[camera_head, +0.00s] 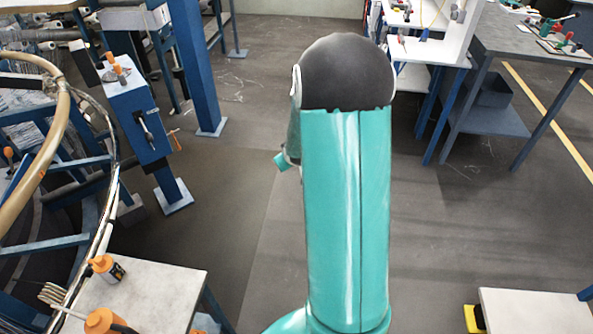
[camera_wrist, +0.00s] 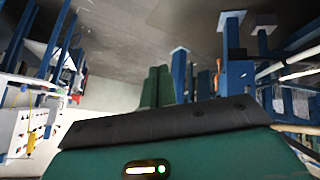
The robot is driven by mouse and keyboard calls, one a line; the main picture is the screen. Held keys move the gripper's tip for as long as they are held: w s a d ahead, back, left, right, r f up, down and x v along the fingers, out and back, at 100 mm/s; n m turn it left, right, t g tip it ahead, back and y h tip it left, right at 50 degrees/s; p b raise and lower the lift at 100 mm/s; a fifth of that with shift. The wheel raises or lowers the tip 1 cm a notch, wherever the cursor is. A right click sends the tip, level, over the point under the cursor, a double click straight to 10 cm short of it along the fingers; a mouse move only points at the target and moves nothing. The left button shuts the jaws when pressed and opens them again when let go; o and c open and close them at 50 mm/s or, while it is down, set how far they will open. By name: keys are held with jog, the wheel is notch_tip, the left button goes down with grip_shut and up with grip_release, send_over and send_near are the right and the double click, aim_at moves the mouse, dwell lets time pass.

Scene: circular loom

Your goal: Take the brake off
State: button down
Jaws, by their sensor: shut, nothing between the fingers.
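A blue box on a post (camera_head: 135,105) stands at the left in the head view. A short lever with an orange knob (camera_head: 114,66) rises from its top, and a dark handle with a pale tip (camera_head: 145,128) sits on its front face. I cannot tell for sure which one is the brake. My gripper (camera_wrist: 158,75) shows in the wrist view as two green fingers close together, shut and empty, touching nothing. In the head view my arm hides most of it. The wrist view is tilted and shows blue posts (camera_wrist: 232,45) beyond the fingers, some way off.
The round loom frame with a tan ring (camera_head: 55,135) fills the left edge. A grey workbench (camera_head: 520,45) stands at the upper right. The floor between is clear.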

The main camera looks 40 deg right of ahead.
jog(key=s+a+r+y, duration=0.1)
jog(key=s+a+r, duration=0.3)
jog(key=a+r, duration=0.45)
jog(key=s+a+r, duration=0.4)
jog(key=a+r, duration=0.4)
jog(key=r, duration=0.1)
jog(key=s+a+r+g+y, duration=0.1)
jog(key=s+a+r, duration=0.2)
jog(key=s+a, duration=0.3)
jog(key=s+a+r+y, duration=0.1)
jog(key=s+a+r, duration=0.2)
jog(key=s+a, duration=0.3)
jog(key=s, duration=0.3)
jog(key=shift+s+a+n+g+y, duration=0.15)
jog(key=shift+a+n+g+y, duration=0.15)
jog(key=shift+a+g, duration=0.1)
jog(key=shift+d, duration=0.1)
